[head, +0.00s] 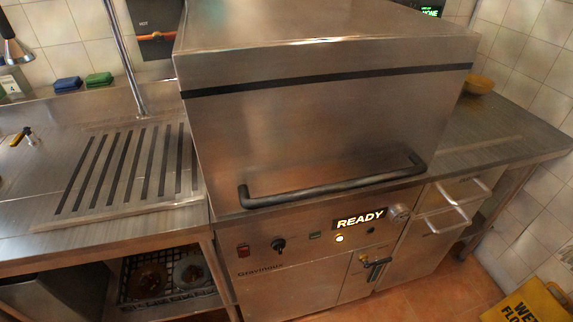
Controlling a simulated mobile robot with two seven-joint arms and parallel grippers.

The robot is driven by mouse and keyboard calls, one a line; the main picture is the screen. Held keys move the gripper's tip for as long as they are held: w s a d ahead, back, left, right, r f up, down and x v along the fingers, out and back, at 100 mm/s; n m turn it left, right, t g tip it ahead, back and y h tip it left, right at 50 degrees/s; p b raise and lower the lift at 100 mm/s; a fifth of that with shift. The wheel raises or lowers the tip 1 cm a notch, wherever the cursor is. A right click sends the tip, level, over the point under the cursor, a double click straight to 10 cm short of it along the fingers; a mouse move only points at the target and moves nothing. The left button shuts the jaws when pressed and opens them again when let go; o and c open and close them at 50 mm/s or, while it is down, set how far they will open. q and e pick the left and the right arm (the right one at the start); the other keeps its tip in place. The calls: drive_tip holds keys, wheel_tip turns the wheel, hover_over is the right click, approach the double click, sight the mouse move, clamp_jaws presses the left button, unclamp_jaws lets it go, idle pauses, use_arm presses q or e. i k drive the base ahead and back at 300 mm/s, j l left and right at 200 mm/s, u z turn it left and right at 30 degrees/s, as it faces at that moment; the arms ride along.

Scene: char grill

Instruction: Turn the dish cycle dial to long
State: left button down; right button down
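The dishwasher (320,130) is a large steel hood-type machine in the middle of the head view, with its hood down and a black bar handle (330,186) across the front. Its control panel below the handle shows a lit "READY" display (360,219). A black dial (278,245) sits on the left of the panel, next to a red switch (243,250). A round silver knob or gauge (399,212) is at the panel's right end. The markings around the dial are too small to read. Neither gripper is in view.
A slatted drain counter (130,170) lies on the left, with a rack of dishes (165,275) beneath. A steel counter (500,130) with a bowl (479,84) is on the right. A yellow wet-floor sign (525,303) stands at the lower right. Floor before the machine looks clear.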

sight(278, 245)
drive_tip(key=k+l, duration=0.1)
drive_tip(key=l, duration=0.4)
drive_tip(key=k+l, duration=0.1)
drive_tip(key=l, duration=0.4)
drive_tip(key=k+l, duration=0.1)
drive_tip(key=l, duration=0.4)
drive_tip(key=k+l, duration=0.1)
drive_tip(key=l, duration=0.4)
